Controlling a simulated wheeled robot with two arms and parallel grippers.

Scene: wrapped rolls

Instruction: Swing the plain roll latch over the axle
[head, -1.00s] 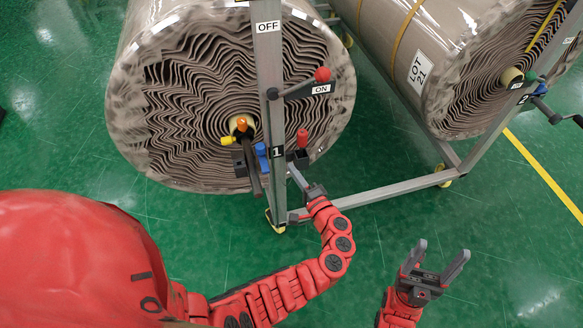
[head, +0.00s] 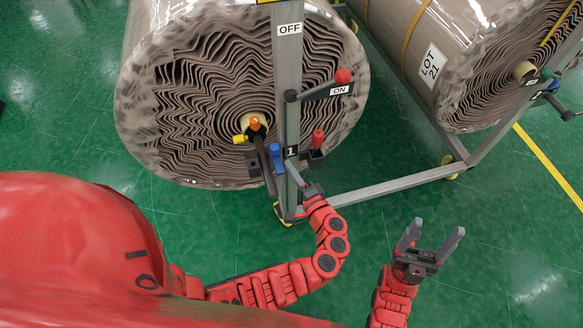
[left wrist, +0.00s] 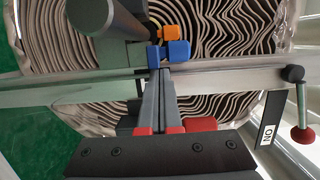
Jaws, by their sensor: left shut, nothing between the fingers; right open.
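The plain roll (head: 190,110) of brown wrapped material hangs at stand 1 on the left, without a lot label. At its core are an orange cap (head: 257,122), a yellow piece (head: 240,139) and a dark axle bar (head: 263,160). A blue piece (head: 275,156) sits beside the post; I cannot tell which part is the latch. My left gripper (head: 291,166) is shut and empty by the post. In the left wrist view its fingertips (left wrist: 160,74) lie at the blue piece (left wrist: 178,52); contact is unclear. My right gripper (head: 437,229) is open, empty, over the floor.
The grey post (head: 288,60) bears OFF and ON labels and a red-ball lever (head: 342,76) at ON. A red handle (head: 318,138) stands right of the post. A low rail (head: 390,187) runs to the LOT 21 roll (head: 450,60). Green floor is free in front.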

